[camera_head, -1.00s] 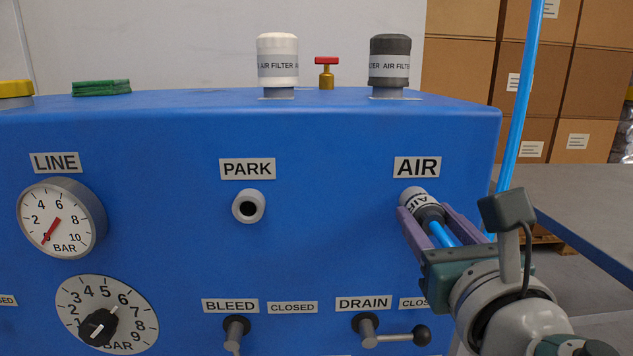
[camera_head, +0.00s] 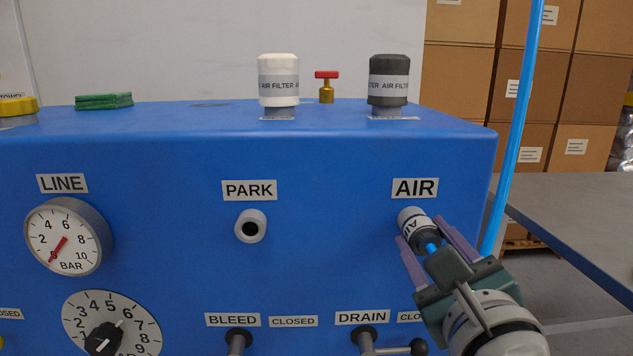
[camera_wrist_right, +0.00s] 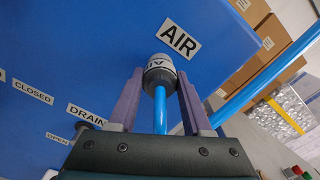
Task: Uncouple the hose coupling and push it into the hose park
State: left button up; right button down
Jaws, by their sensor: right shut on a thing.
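The hose coupling (camera_head: 416,224), a grey and white cylinder lettered AIR with a blue hose, is at the panel under the AIR label (camera_head: 415,188). Whether it is still locked to its port cannot be told. My right gripper (camera_head: 420,233) has its purple fingers on either side of the coupling and is shut on it. The coupling (camera_wrist_right: 159,70) also shows between the fingertips in the right wrist view, with the hose running back between the fingers. The hose park (camera_head: 251,226), a white ring with a dark hole, is empty under the PARK label (camera_head: 249,190). My left gripper is not in view.
The DRAIN lever (camera_head: 390,350) and BLEED valve (camera_head: 238,340) stick out below. The blue hose (camera_head: 510,140) hangs at the right, beside a grey table (camera_head: 590,210). The panel between the park and the coupling is clear.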

aim_at(431, 246)
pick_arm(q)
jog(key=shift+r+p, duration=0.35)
pick_arm(e)
jog(key=shift+s, duration=0.75)
jog(key=shift+s, duration=0.2)
jog(key=shift+s+p, duration=0.4)
jog(key=shift+s, duration=0.65)
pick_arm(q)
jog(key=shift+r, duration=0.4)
pick_arm(e)
jog(key=shift+d, duration=0.1)
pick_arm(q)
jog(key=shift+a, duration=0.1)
